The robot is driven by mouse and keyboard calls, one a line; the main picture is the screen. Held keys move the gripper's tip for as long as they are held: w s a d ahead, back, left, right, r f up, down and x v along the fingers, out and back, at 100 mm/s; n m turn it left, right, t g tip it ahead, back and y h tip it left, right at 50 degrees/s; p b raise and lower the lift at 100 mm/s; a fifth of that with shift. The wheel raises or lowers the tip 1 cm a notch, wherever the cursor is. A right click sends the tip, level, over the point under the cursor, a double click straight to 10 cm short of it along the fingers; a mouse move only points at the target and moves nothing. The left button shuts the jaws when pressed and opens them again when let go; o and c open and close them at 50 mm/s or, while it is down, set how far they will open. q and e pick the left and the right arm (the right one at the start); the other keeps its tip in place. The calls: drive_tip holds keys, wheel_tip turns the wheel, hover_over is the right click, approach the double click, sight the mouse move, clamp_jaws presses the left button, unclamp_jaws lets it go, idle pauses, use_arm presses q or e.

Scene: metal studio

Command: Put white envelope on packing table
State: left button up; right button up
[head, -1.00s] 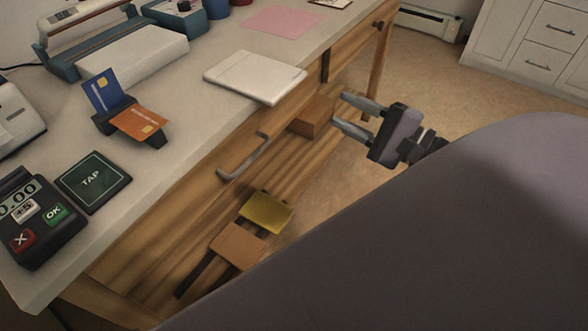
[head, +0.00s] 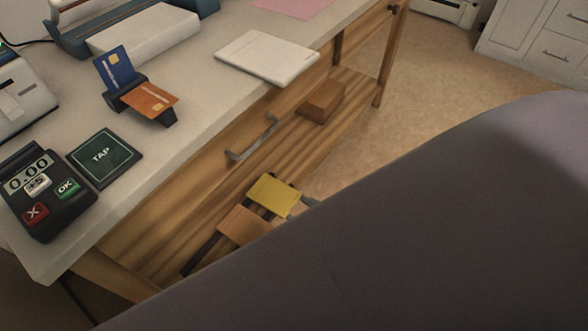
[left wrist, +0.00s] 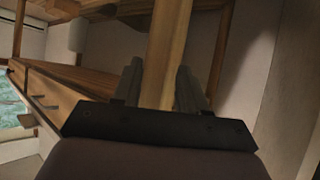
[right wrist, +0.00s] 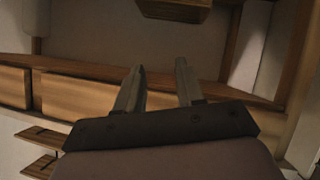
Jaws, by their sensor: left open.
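A flat white rectangular item (head: 267,57) lies on the pale top of the wooden table (head: 215,95), near its front edge. I cannot tell whether it is the white envelope. My right gripper (head: 306,203) barely shows in the head view, low beside the yellow pad, mostly hidden by my own body. In the right wrist view my right gripper (right wrist: 157,77) is open with nothing between its fingers, facing the wooden shelf. My left gripper (left wrist: 157,74) shows only in the left wrist view, open, with a wooden post (left wrist: 166,50) behind the gap.
A brown box (head: 322,102) sits on the lower shelf. A yellow pad (head: 273,195) and an orange pad (head: 243,226) lie below the drawer handle (head: 252,140). A card reader (head: 45,190), tap pad (head: 103,158) and card stand (head: 145,98) crowd the tabletop's left. Floor at right is clear.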

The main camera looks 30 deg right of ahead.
drive_tip(key=a+m, duration=0.1)
drive_tip(key=s+a+f+m+y, duration=0.1)
drive_tip(key=a, duration=0.1)
drive_tip(key=shift+s+f+m+g, duration=0.1)
drive_tip(key=shift+f+m+g, duration=0.05)
drive_tip(key=shift+m+g, duration=0.25)
drive_tip(key=shift+c, duration=1)
clamp_jaws()
drive_tip(key=m+t+y+p, duration=0.45)
drive_tip(key=m+p, duration=0.65)
drive_tip(key=m, duration=2.4)
approach(305, 69)
use_arm(q)
wheel_tip(305, 69, up, 8)
drive_tip(key=s+a+y+p, duration=0.1)
drive_tip(key=a+p, duration=0.1)
drive_tip(key=shift+s+a+n+g, duration=0.25)
drive_tip(key=shift+n+g, duration=0.05)
drive_tip(key=shift+n, duration=0.1)
use_arm(e)
drive_tip(key=shift+t+h, duration=0.45)
drive_tip(key=x, duration=0.6)
drive_tip(key=shift+w+a+f, duration=0.2)
drive_tip(key=shift+a, duration=0.3)
